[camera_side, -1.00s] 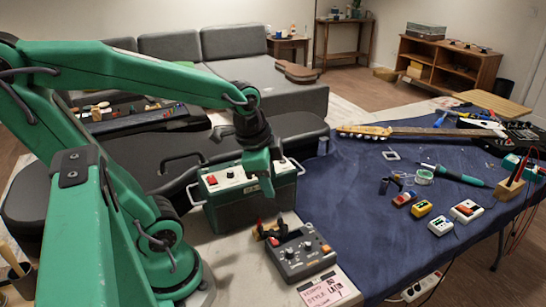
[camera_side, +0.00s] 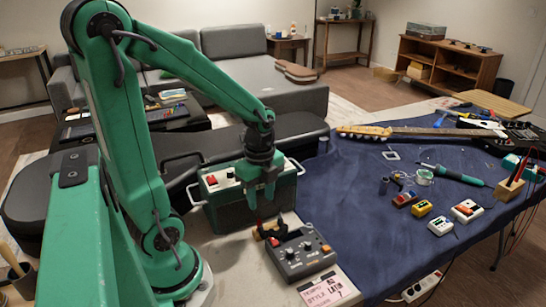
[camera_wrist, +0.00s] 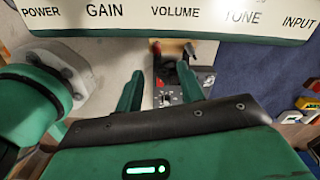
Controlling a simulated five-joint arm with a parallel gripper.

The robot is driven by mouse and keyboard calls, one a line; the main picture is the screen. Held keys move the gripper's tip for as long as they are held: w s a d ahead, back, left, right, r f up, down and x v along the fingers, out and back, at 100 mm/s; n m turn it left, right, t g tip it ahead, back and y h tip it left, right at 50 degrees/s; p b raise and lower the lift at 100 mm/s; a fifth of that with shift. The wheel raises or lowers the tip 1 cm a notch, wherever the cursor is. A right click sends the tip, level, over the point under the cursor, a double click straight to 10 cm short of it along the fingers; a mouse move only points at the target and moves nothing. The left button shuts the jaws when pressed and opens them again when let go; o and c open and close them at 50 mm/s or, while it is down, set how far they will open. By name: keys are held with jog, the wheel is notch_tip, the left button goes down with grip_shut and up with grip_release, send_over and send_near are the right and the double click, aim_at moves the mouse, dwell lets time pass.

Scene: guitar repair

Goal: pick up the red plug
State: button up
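Red also shows beside the black part in the wrist view (camera_wrist: 188,51). My gripper (camera_side: 262,203) points down just above and behind this black part. In the wrist view my gripper's two green fingers (camera_wrist: 155,65) stand apart with nothing between them. The pedal box's knobs show beyond the fingers, partly hidden by them. Fine shape of the plug is too small to tell.
A green amplifier (camera_side: 225,187) with a handle stands close behind my gripper; its labelled panel (camera_wrist: 150,17) fills the top of the wrist view. The blue cloth (camera_side: 350,225) to the right is mostly clear nearby.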

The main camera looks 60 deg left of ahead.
aim_at(259, 222)
jog(key=shift+f, duration=1.3)
jog(key=shift+s+f, duration=0.1)
jog(key=shift+s+a+f, duration=0.1)
jog(key=shift+s+f, duration=0.05)
jog(key=shift+f, duration=0.6)
jog(key=shift+s+f, duration=0.1)
jog(key=shift+f, duration=1.65)
grip_shut()
